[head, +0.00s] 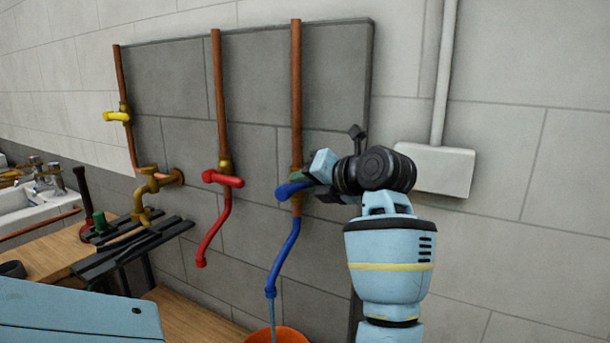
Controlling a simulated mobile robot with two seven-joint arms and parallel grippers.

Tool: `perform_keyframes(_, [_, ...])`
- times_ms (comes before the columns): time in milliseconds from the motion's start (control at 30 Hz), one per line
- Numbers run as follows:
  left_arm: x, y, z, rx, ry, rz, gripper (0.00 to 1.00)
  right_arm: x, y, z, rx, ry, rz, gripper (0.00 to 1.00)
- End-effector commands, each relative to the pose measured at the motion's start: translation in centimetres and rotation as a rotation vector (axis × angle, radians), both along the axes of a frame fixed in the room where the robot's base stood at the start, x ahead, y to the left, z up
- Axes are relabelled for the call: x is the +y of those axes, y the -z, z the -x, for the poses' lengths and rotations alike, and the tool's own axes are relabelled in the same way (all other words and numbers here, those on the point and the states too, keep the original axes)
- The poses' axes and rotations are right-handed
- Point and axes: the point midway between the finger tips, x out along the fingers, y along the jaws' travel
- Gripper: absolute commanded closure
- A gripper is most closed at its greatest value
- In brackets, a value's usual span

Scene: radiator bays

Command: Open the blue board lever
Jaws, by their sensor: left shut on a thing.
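The blue board lever (292,188) sits on the rightmost copper pipe of the grey board (258,75), above a bent blue spout (284,255). Its handle lies roughly level across the pipe. My left gripper (312,177) is at the right end of the lever and is shut on it. The gripper's dark wrist hides part of the lever and the fingertips. A thin light-blue stream (272,312) hangs below the spout, over an orange bucket (278,336) cut off by the bottom edge. My right gripper is not in view.
A red lever (222,178) and a yellow lever (117,117) are on pipes to the left. A brass tap (150,190) juts out beside a wooden bench (55,255) with black bars. A white box (436,170) with conduit is on the wall at right.

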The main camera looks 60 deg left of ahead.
Motion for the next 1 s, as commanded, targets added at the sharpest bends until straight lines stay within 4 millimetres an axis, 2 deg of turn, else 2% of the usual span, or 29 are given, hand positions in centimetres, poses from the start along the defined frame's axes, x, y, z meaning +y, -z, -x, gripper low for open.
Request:
perform_keyframes(33, [0.0, -0.8, 0.1, -0.021, 0.001, 0.025, 1.00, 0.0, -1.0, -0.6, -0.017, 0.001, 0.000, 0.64])
perform_keyframes(233, [0.3, -1.0, 0.3, -0.055, 0.001, 0.091, 1.00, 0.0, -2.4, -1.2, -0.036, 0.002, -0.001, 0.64])
perform_keyframes(833, [0.5, -0.8, 0.3, -0.068, 0.001, 0.121, 1.00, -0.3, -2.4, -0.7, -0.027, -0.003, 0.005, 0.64])
perform_keyframes(867, [0.5, -0.8, 0.3, -0.068, 0.001, 0.121, 0.76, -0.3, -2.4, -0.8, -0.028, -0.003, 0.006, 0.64])
perform_keyframes(1000, [0.5, -0.8, 0.3, -0.068, 0.001, 0.121, 0.57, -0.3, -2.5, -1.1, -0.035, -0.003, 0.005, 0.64])
